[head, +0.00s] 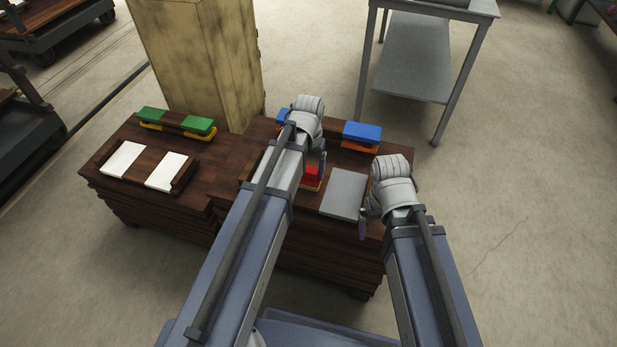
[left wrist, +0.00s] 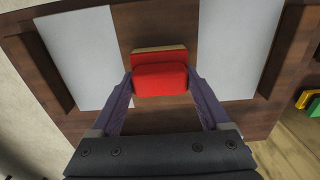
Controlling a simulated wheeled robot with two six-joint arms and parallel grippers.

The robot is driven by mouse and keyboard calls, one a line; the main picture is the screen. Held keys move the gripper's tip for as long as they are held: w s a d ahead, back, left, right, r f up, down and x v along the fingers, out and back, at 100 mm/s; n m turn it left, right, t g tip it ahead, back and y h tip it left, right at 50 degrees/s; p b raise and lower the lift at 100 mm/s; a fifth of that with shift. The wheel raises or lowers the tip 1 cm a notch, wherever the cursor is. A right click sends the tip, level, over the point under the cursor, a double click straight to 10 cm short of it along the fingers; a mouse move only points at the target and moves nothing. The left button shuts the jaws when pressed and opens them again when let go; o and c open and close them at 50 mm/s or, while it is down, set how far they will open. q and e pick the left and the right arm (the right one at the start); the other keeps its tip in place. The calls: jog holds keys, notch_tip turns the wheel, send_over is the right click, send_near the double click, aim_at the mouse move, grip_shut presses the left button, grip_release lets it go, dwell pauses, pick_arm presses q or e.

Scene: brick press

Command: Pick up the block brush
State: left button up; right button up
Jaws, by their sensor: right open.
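The block brush (left wrist: 160,80) is red with a tan layer along its far side. It sits between two pale panels on the dark wooden stand. In the head view the red brush (head: 312,174) is partly hidden by my left arm. My left gripper (left wrist: 161,76) has a finger against each side of the brush and is shut on it. The brush appears to be still at the stand's surface. My right gripper (head: 367,224) is open and empty, at the stand's right edge beside the grey panel (head: 344,193).
Blue-topped blocks (head: 362,132) are at the stand's back. To the left, another wooden stand (head: 207,186) holds white panels (head: 122,160) and green-and-yellow blocks (head: 198,125). A tall yellowish cabinet (head: 205,60) and a grey table (head: 415,60) stand behind. The floor at right is clear.

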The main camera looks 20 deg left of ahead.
aim_at(308, 169)
pick_arm(q)
jog(key=c, duration=0.8)
jog(key=shift+c, duration=0.2)
notch_tip(308, 169, up, 10)
jog(key=p, duration=1)
